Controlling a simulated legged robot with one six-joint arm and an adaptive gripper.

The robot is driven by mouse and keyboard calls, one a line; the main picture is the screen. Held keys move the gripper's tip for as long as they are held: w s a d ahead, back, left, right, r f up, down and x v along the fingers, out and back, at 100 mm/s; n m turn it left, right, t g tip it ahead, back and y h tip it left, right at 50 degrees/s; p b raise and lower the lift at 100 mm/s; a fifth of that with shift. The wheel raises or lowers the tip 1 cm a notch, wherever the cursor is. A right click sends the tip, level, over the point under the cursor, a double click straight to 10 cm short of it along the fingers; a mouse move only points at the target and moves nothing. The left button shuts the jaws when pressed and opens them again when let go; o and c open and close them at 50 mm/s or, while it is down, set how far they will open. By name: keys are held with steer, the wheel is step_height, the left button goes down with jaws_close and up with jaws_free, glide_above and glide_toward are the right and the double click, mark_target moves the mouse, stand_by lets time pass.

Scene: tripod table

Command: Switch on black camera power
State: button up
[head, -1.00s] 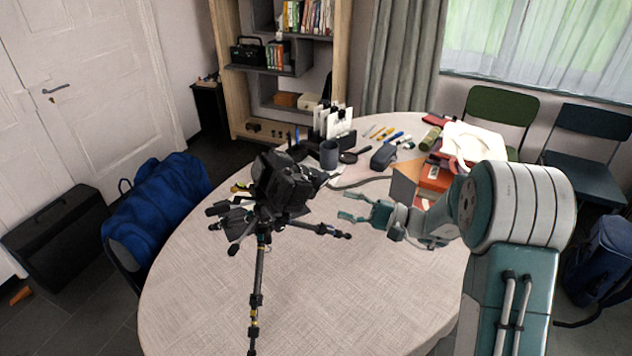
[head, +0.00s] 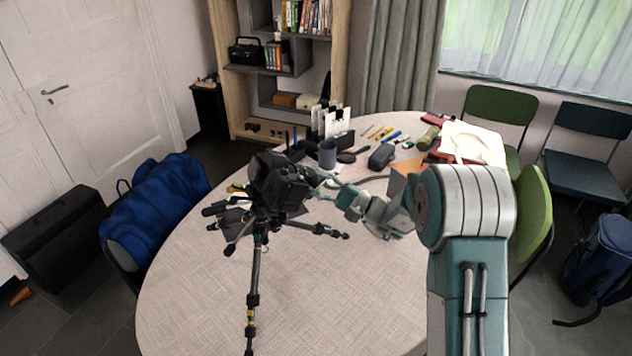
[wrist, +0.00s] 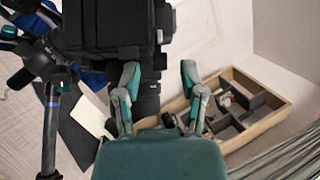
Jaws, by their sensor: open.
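The black camera (head: 278,182) sits on a black tripod (head: 256,270) standing on the round table (head: 345,290). My gripper (head: 318,183) is at the right side of the camera in the head view. Its fingertips overlap the camera's edge there, and contact is unclear. In the wrist view the camera body (wrist: 105,28) fills the top left. My gripper (wrist: 160,75) shows two teal fingers spread apart, with a dark cylindrical part of the camera (wrist: 148,95) seen between them. I cannot make out the power switch.
A dark mug (head: 327,153), a grey case (head: 382,156) and several pens (head: 380,133) lie behind my gripper. An orange-brown box (head: 405,178) stands near my arm. The wooden shelf (wrist: 262,122) lies beyond in the wrist view.

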steer(key=shift+w+a, duration=0.1)
steer(key=shift+a, duration=0.1)
steer(key=shift+c, duration=0.3)
steer(key=shift+a, duration=0.15)
jaws_close()
steer(key=shift+r, duration=0.1)
steer(key=shift+s+m+t+h, duration=0.25)
steer(key=shift+m+t+h, duration=0.55)
steer(key=shift+t, duration=0.4)
steer(key=shift+o, duration=0.3)
jaws_free()
